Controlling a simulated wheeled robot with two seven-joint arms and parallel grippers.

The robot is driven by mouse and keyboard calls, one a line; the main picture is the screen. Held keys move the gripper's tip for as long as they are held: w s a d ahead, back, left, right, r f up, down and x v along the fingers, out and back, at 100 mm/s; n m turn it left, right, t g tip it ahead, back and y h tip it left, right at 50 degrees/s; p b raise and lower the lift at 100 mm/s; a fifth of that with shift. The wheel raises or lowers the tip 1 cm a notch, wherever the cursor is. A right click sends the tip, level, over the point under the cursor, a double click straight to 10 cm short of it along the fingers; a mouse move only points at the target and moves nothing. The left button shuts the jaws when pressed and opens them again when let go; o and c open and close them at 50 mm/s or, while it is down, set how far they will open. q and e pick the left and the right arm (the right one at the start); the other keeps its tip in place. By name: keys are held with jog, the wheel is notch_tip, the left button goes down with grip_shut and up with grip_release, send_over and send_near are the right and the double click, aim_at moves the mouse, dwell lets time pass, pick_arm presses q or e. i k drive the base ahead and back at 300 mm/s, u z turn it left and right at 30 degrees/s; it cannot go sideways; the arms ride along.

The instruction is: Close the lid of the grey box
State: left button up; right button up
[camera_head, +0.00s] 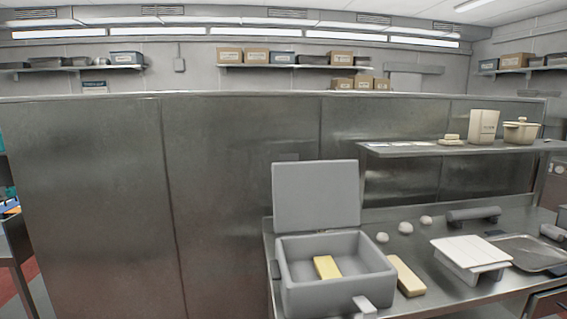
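The grey box (335,298) stands on the metal counter at the lower middle of the head view. Its lid (316,196) is open and stands nearly upright at the back edge. A yellow block (327,267) lies inside the box on its floor. A small light grey piece (365,306) sticks out at the front right of the box; I cannot tell exactly what it is. Neither of my grippers is in view.
Right of the box lie a tan block (406,276), several small white round things (405,227), a white slatted item (470,252), a metal tray (530,251) and a dark grey cylinder (473,214). A shelf (430,150) overhangs the counter's back. A tall metal panel (230,200) stands behind.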

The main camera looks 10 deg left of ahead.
aim_at(307, 196)
jog(key=z, duration=0.95)
jog(key=i, duration=1.4)
jog(key=u, duration=0.95)
